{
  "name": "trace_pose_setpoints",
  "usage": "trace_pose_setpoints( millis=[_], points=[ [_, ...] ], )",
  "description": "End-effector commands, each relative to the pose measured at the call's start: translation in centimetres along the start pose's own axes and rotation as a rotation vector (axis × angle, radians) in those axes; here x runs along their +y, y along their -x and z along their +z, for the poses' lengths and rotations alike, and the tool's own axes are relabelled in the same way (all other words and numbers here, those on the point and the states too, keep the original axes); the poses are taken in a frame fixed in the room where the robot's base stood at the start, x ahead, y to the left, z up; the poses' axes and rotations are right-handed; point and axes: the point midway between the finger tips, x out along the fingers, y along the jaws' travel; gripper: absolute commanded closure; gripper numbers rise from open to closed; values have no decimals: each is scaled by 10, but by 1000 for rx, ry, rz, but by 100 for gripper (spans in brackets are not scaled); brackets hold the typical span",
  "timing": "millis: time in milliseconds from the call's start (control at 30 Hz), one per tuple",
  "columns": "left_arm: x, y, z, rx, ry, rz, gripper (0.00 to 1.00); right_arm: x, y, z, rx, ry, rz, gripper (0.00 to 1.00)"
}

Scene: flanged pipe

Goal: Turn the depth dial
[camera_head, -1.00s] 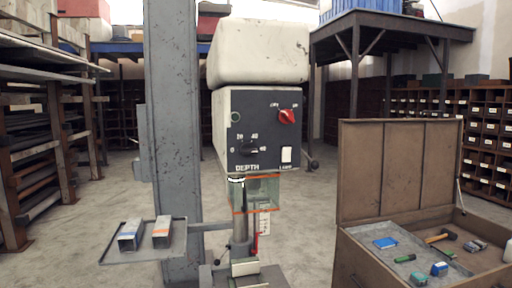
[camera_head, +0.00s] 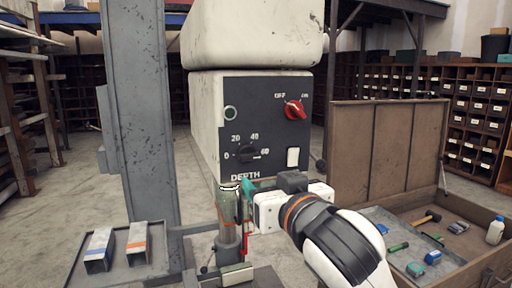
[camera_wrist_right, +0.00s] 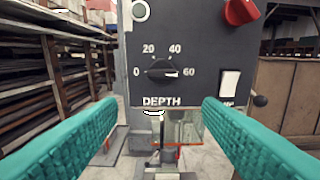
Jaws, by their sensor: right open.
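The black depth dial (camera_head: 248,154) sits on the dark control panel (camera_head: 270,118) of the drilling machine, above the word DEPTH. Its pale pointer mark is turned toward 60 on a scale of 0, 20, 40 and 60. It also shows in the right wrist view (camera_wrist_right: 160,70), centred ahead between the fingers. My right gripper (camera_head: 246,186) is below and in front of the dial, not touching it. Its two teal fingers (camera_wrist_right: 158,120) are spread wide and empty. My left gripper is not in view.
A red OFF/ON knob (camera_head: 294,110) and a white lamp switch (camera_head: 293,157) are on the same panel. A clear guard (camera_wrist_right: 180,128) hangs below it. A side tray (camera_head: 112,268) with two boxes is left, and an open tool chest (camera_head: 385,150) is right.

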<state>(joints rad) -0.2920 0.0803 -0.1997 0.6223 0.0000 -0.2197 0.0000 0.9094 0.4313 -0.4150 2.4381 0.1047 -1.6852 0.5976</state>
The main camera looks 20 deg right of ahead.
Motion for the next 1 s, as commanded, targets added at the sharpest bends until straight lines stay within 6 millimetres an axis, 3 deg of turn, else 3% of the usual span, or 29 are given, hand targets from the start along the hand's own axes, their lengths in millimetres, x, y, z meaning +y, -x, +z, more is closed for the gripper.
trace_pose_setpoints(
  millis=[100,200,433,700,1000],
  points=[
    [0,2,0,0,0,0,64,1,19,14,-39,2,3,40],
    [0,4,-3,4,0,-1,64,1,15,16,-42,1,2,40],
    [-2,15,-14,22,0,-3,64,0,-25,18,-37,2,-1,40],
    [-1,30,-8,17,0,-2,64,1,-76,20,-39,2,0,40],
    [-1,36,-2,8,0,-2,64,1,-98,20,-43,1,2,40]
  ],
)
